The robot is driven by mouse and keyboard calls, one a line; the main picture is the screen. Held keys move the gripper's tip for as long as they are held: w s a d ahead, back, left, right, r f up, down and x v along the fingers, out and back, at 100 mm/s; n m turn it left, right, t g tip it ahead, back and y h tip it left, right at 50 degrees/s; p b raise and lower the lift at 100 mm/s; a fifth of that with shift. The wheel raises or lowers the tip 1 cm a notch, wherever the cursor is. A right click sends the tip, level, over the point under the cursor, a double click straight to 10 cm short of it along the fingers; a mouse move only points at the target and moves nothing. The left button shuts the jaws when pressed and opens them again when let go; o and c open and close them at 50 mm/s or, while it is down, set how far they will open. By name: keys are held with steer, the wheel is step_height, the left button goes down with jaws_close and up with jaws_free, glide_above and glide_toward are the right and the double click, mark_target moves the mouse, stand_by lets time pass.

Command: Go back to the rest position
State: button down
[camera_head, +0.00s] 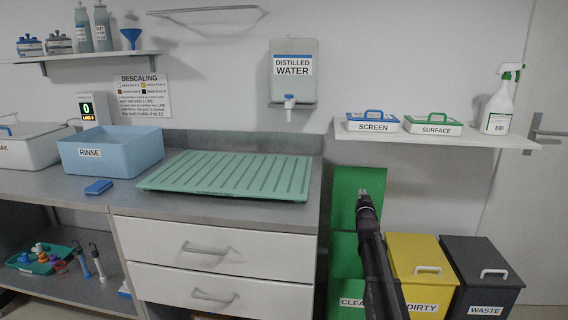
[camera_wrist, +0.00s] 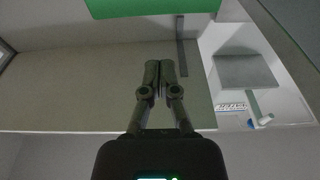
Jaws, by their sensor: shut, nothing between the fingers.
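My gripper (camera_head: 364,197) is in the head view at the right of centre, raised in front of the green CLEAN bin and to the right of the drawer unit. In the wrist view my gripper (camera_wrist: 158,66) shows with its two dark fingers side by side, shut and empty. Nothing touches the fingertips in either view. My arm hides part of the green bin (camera_head: 343,262) and its lid.
A counter holds a blue RINSE tub (camera_head: 92,158), a green ribbed mat (camera_head: 230,172) and a blue block (camera_head: 98,187). A wall shelf (camera_head: 450,136) stands above the yellow DIRTY bin (camera_head: 421,265) and dark WASTE bin (camera_head: 482,270). A water dispenser (camera_head: 293,75) hangs on the wall.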

steer(key=s+a+f+n+g+y, duration=0.1)
steer(key=s+a+f+g+y, duration=0.1)
steer(key=s+a+f+g, duration=0.5)
steer(key=s+a+f+g+y, duration=0.1)
steer(key=s+a+f+g, duration=0.3)
steer(key=s+f, duration=0.55)
steer(key=s+a+f+g, duration=0.2)
steer(key=s+a+g, duration=0.1)
steer(key=s, duration=0.5)
steer(key=s+a+f+n+g+y, duration=0.1)
steer(key=s+a+g, duration=0.15)
steer(key=s, duration=0.65)
steer(key=s+a+f+g, duration=0.2)
steer(key=s+g, duration=0.1)
steer(key=s, duration=0.5)
step_height(320, 180, up, 29)
steer(key=p, duration=2.8)
steer(key=shift+w+f+p, duration=0.2)
steer(key=shift+p, duration=0.15)
steer(key=shift+d, duration=0.1)
